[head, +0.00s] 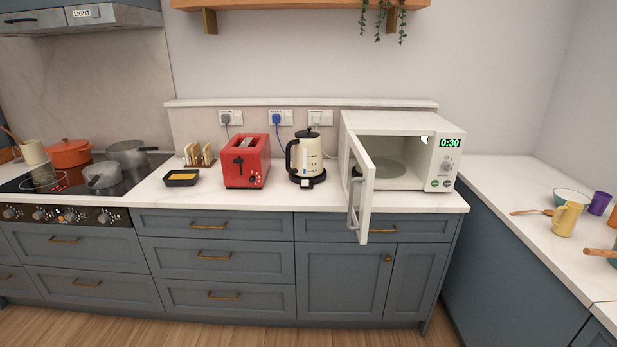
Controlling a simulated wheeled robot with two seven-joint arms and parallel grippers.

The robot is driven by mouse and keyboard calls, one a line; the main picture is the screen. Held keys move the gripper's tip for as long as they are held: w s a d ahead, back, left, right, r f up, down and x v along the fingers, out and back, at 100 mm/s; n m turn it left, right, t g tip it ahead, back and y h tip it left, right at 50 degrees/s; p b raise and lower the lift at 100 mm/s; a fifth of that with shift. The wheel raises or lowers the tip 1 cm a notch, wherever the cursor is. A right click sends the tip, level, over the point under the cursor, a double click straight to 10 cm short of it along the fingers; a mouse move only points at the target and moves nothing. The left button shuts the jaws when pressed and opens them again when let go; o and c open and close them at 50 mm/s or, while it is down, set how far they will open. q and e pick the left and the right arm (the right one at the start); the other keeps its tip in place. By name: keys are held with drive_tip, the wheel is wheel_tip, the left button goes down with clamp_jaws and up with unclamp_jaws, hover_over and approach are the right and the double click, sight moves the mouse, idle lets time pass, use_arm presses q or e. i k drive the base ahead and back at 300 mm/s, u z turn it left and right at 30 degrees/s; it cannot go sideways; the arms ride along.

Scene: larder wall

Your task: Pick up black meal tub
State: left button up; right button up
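The black meal tub (182,173) is a small, shallow tray with yellowish contents. It sits on the white counter between the hob and the red toaster, in front of the toast rack. Neither of my grippers shows in the head view.
A red toaster (246,162) and a cream kettle (306,158) stand right of the tub. A toast rack (199,155) is just behind it. The white microwave (401,122) has its door (361,190) open, jutting past the counter edge. Pots, including an orange one (69,153), are on the hob.

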sight(183, 177)
drive_tip(key=i, duration=1.25)
drive_tip(key=u, duration=1.05)
drive_tip(key=k, duration=0.5)
drive_tip(key=u, duration=0.55)
drive_tip(key=i, duration=0.85)
drive_tip(key=z, duration=0.3)
